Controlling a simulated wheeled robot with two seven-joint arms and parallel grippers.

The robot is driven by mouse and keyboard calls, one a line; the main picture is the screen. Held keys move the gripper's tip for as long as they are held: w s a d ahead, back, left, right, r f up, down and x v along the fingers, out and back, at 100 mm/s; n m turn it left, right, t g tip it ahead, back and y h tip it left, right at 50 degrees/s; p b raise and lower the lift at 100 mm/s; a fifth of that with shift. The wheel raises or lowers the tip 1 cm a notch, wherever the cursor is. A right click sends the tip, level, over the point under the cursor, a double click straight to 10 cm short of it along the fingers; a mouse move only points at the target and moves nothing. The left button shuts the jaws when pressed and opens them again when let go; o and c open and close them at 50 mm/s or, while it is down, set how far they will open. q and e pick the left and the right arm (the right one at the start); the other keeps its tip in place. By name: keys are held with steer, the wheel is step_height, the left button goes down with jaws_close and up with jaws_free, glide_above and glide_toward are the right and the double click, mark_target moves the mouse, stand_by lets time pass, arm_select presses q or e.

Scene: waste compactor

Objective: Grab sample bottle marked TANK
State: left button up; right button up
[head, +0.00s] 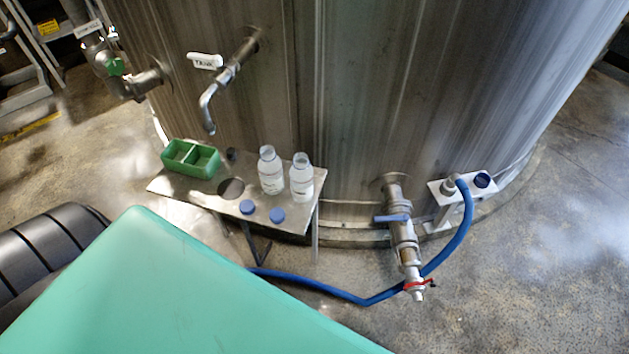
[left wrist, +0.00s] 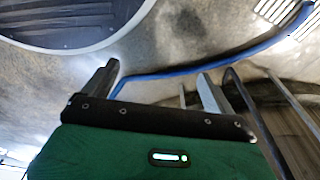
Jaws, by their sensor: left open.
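Two white sample bottles stand upright and uncapped on a small metal shelf (head: 200,191) against the tank. The left bottle (head: 270,172) and the right bottle (head: 301,178) both carry labels too small to read. Two blue caps lie in front of them, one left (head: 247,207) and one right (head: 277,215). My left gripper (left wrist: 160,86) shows only in the left wrist view. Its fingers are apart with nothing between them, and no bottle is in that view. My right gripper is in neither view.
A green two-part caddy (head: 190,158) sits on the shelf's left end. A tap with a white tag (head: 205,61) sticks out above it. A valve (head: 398,230) and blue hose (head: 340,292) are to the right. The floor at far right is clear.

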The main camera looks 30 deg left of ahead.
arm_select(q)
steer(key=w+d+r+p, duration=0.2)
steer(key=w+r, duration=0.4)
steer(key=r, duration=0.6)
step_height(320, 180, up, 37)
steer(key=n+t+y+p, duration=0.2)
steer(key=n+p, duration=0.3)
steer(key=n, duration=0.2)
glide_above(299, 166)
steer(key=s+d, duration=0.1)
steer(key=s, duration=0.2)
steer(key=p+x, duration=0.1)
steer(key=x, duration=0.6)
steer(key=shift+w+d+f, duration=0.1)
steer(key=shift+d+f, duration=0.05)
steer(key=shift+f, duration=0.05)
steer(key=shift+w+f+p, duration=0.25)
steer(key=shift+f+p, duration=0.1)
steer(key=shift+f, duration=0.15)
steer(key=shift+p+x, duration=0.45)
steer(key=shift+x, duration=1.6)
steer(key=shift+w, duration=0.1)
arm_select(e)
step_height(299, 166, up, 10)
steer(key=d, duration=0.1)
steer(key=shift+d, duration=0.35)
arm_select(q)
steer(key=shift+c, duration=0.4)
